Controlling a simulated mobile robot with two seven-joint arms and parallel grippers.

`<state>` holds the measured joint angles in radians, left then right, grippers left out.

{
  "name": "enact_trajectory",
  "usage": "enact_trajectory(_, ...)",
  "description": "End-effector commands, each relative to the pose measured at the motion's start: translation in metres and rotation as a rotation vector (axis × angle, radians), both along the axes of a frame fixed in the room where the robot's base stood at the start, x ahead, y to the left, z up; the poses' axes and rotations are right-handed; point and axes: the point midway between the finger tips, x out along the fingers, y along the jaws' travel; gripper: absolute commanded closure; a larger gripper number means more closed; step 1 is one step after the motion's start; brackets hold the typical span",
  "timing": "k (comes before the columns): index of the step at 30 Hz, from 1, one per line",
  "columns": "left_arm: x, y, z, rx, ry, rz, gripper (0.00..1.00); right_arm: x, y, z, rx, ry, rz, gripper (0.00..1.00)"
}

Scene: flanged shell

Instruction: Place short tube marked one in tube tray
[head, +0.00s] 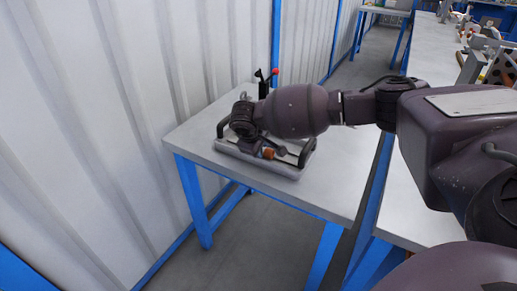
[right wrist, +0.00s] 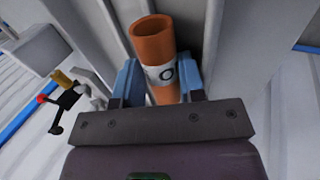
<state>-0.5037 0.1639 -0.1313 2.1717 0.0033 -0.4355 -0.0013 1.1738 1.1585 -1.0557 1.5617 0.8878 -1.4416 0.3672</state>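A short orange tube (right wrist: 154,45) with a white label stands out between the fingers of my right gripper (right wrist: 163,82) in the right wrist view. The label bears a dark round mark; I cannot read it as a one. The blue finger pads appear to touch the tube on both sides. In the head view an orange end of the tube (head: 268,153) shows low beside my right gripper (head: 262,145). The grey tray (head: 284,169) with black handles lies on the table under the gripper. Whether the tube touches the tray is hidden. My left gripper is not in view.
The tray stands on a light table (head: 335,185) with blue legs, beside a corrugated white wall (head: 140,90). A black item with a red tip (head: 273,73) stands behind the tray. The table is clear right of the tray. A longer bench (head: 432,50) holds several parts.

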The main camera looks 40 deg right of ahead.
Motion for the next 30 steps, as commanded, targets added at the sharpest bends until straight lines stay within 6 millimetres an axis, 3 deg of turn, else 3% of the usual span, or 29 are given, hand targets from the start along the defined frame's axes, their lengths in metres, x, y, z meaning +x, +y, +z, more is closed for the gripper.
enact_trajectory(7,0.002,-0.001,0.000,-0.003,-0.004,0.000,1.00,-0.002,0.001,-0.005,0.002,0.009,0.001,0.57)
enact_trajectory(11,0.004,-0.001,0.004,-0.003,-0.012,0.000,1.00,-0.003,0.004,0.002,0.004,0.007,0.002,0.57)
enact_trajectory(24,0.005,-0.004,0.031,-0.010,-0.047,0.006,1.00,-0.014,0.034,0.079,0.003,-0.005,0.002,0.57)
enact_trajectory(30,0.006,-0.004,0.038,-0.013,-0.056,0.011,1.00,-0.018,0.045,0.100,0.003,-0.002,0.001,0.57)
